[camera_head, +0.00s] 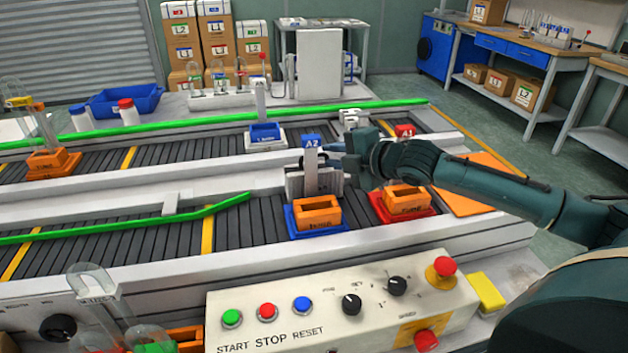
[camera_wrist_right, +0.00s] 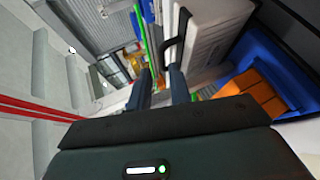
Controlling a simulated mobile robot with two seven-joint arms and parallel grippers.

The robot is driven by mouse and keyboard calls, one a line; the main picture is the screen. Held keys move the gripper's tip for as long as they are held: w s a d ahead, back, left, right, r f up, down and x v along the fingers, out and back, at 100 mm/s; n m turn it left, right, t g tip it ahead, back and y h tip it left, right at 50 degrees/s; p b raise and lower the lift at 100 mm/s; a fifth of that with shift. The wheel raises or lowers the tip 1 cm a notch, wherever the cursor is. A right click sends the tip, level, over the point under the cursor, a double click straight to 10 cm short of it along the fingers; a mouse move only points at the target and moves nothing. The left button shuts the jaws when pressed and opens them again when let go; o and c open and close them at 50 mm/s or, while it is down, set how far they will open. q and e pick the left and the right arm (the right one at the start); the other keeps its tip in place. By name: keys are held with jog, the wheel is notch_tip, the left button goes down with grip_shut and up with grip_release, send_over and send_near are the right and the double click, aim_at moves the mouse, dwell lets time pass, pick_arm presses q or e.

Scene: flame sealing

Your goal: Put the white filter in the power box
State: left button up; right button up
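A white, ridged block with a black handle (camera_wrist_right: 212,36), which looks like the white filter, fills the upper right of my right wrist view. A pale upright block (camera_head: 297,184) near the right gripper in the head view looks like the same thing, partly hidden. My right gripper (camera_head: 338,152) reaches in from the right over the conveyor line. In the wrist view its two dark fingers (camera_wrist_right: 159,78) are apart, with a gap between them; the handle's end is close to the right-hand finger. I cannot clearly identify the power box. My left gripper is out of view.
Orange boxes sit on a blue tray (camera_head: 290,221) and a red tray (camera_head: 377,207) just in front of the gripper. A control panel (camera_head: 240,337) with buttons is in the foreground. Green rails (camera_head: 124,227) run along the conveyors. A white panel (camera_head: 319,64) stands behind.

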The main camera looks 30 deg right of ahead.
aim_at(319, 170)
jog(key=x, duration=0.5)
jog(key=shift+s+a+f, duration=0.1)
jog(key=shift+s+a, duration=0.05)
jog(key=shift+c, duration=0.4)
grip_shut()
